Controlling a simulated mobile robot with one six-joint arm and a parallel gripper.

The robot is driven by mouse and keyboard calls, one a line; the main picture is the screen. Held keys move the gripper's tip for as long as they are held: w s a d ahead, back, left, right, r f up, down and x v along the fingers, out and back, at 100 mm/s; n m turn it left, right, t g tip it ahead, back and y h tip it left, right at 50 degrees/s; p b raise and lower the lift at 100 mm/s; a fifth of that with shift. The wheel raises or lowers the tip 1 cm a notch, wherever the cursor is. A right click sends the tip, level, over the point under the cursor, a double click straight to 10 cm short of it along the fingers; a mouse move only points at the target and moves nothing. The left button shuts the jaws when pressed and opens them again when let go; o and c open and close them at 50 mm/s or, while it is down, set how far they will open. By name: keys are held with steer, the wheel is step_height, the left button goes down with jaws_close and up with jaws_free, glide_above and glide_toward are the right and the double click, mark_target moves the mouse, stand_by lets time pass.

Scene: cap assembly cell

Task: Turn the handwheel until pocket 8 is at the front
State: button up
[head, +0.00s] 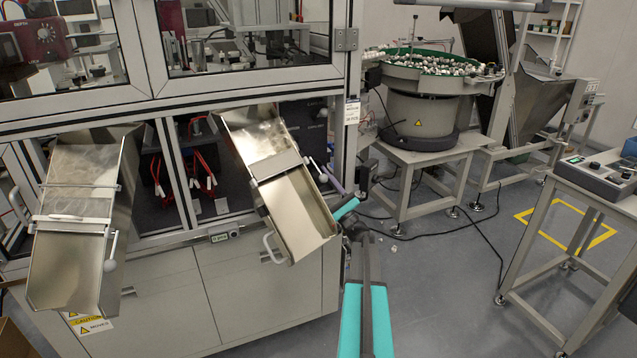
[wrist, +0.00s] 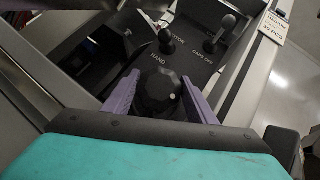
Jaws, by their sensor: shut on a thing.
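The handwheel (wrist: 157,92) is a black faceted knob with a white dot on its right side, under the label HAND in the wrist view. My gripper (wrist: 159,80) has its two purple fingers on either side of the knob, shut on it. In the head view my gripper (head: 335,182) is at the right corner of the machine, with a purple finger partly showing. The handwheel is hidden there behind the machine frame and my arm. I cannot make out any numbered pocket or which one is at the front.
Two black levers, a left one (wrist: 167,42) and a right one (wrist: 222,35) by the label CAPS OFF, stand just beyond the handwheel. A metal chute (head: 300,212) juts out left of my arm. A bowl feeder (head: 420,110) stands behind right.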

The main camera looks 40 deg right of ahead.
steer(key=o, duration=0.8)
steer(key=shift+s+f, duration=0.1)
steer(key=shift+s, duration=0.05)
steer(key=b+v, duration=0.1)
steer(key=v, duration=1.2)
steer(key=shift+s+f, duration=0.15)
steer(key=shift+s, duration=0.1)
